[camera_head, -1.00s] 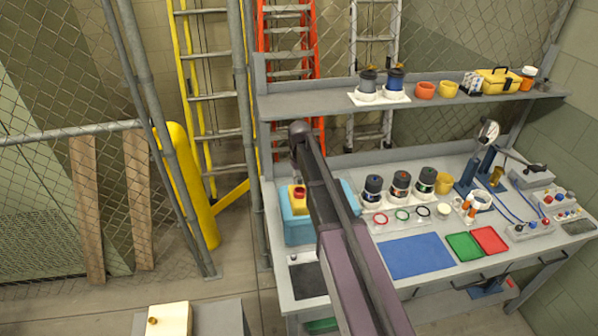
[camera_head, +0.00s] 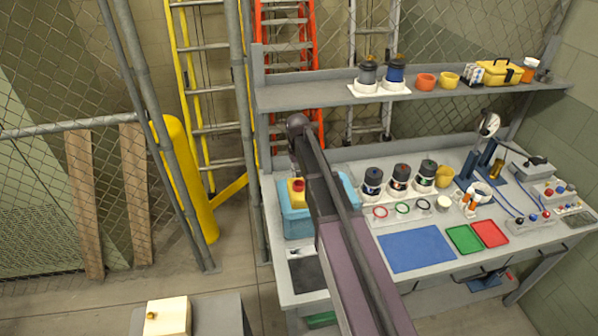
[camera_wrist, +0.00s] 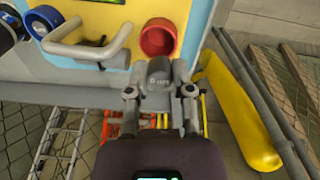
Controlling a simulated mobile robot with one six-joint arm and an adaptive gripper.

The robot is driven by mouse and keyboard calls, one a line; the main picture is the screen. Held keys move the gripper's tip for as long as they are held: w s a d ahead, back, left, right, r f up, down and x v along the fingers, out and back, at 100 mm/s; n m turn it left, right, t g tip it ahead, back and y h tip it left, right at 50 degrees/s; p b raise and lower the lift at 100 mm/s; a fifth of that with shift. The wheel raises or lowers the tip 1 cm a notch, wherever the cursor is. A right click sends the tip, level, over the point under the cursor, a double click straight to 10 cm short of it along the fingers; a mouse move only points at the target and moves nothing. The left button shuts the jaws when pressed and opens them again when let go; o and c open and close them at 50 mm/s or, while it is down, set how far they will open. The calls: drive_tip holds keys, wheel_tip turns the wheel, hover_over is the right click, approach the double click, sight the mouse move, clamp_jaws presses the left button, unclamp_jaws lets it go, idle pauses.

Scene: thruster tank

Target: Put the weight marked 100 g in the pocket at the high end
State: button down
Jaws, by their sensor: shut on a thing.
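My gripper (camera_wrist: 160,92) is shut on a dark grey cylindrical weight (camera_wrist: 158,70) in the wrist view. Its pale marking is too small to read surely. Just beyond the weight is a round red pocket (camera_wrist: 160,38) on a yellow panel (camera_wrist: 186,28) of a blue body. The weight appears outside the pocket; I cannot tell the exact gap. In the head view, the blue body (camera_head: 295,223) stands at the bench's left end with a yellow block (camera_head: 296,193) carrying a red part. My arm hides part of it, and the gripper cannot be made out there.
A grey curved handle (camera_wrist: 92,48) and a blue ring (camera_wrist: 44,20) lie left of the pocket in the wrist view. Several dark jars (camera_head: 398,178) stand on the bench, right of my arm. A shelf (camera_head: 320,94) runs above. A yellow post (camera_head: 190,180) stands at the left.

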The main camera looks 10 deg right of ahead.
sight(299, 183)
drive_tip(key=shift+f+b, duration=1.35)
drive_tip(key=shift+f, duration=0.3)
drive_tip(key=shift+f+b, duration=0.65)
idle(0.4)
drive_tip(key=shift+f+b, duration=0.6)
drive_tip(key=shift+b, duration=0.05)
idle(0.5)
drive_tip(key=shift+c, duration=2.1)
unclamp_jaws()
drive_tip(key=shift+r, duration=0.1)
